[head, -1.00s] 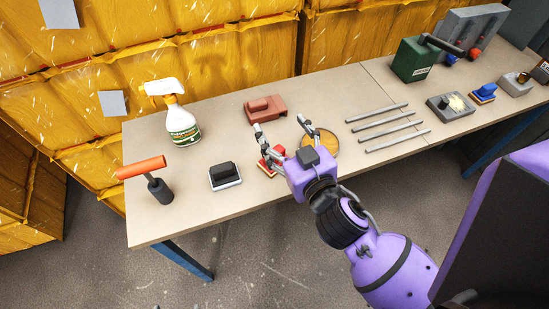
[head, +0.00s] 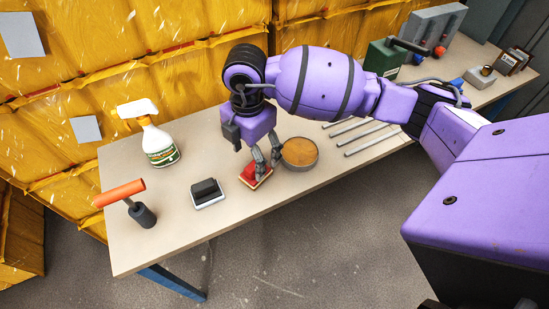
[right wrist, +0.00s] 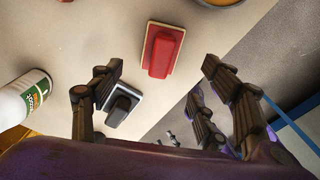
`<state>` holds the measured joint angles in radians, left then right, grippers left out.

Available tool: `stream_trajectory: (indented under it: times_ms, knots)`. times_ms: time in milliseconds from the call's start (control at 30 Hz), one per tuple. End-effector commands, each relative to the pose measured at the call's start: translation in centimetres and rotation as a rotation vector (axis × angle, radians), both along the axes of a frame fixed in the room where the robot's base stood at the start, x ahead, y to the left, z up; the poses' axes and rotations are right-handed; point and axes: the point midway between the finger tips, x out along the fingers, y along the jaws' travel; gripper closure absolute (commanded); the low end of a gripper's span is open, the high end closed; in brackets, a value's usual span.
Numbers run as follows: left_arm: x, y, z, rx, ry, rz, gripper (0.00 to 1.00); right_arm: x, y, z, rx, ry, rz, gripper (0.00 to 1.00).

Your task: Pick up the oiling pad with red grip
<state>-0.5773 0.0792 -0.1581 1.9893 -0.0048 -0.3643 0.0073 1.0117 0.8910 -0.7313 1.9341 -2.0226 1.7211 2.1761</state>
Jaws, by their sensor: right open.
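My right gripper (head: 267,168) is open, pointing down above and partly in front of the pad. In the right wrist view the pad (right wrist: 163,49) shows whole, ahead of and between the open fingers (right wrist: 161,66), with nothing held. Whether the fingers touch it cannot be told.
A black-gripped pad (head: 207,192) is left of the red one. The round dish (head: 300,154) is close on the right. A spray bottle (head: 158,143), an orange-handled tool (head: 128,199) and metal rods (head: 366,140) also stand or lie on the table (head: 140,252).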

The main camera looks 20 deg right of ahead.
Motion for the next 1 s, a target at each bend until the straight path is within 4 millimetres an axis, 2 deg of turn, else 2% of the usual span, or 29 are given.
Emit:
stream_trajectory:
  times_ms: [100, 367, 633, 867, 1000]
  knots:
    - [-0.1, 0.0, -0.1, 0.000, 0.002, 0.000, 0.35, 0.4, -0.7, -0.7, -0.032, -0.007, -0.016, 0.31]
    - [0.0, 0.0, -0.1, 0.001, 0.001, 0.001, 0.35, 0.4, -0.6, -3.1, -0.028, -0.006, -0.014, 0.31]
    - [0.0, 0.0, -0.1, 0.001, 0.000, 0.001, 0.35, 0.3, -0.6, -7.0, -0.027, -0.006, -0.013, 0.31]
    - [0.0, 0.0, -0.1, 0.001, 0.000, 0.001, 0.35, 0.4, -0.6, -7.4, -0.025, -0.008, -0.012, 0.31]
    - [0.0, 0.0, -0.1, 0.001, 0.000, 0.001, 0.35, 0.4, -0.6, -7.4, -0.025, -0.007, -0.012, 0.47]
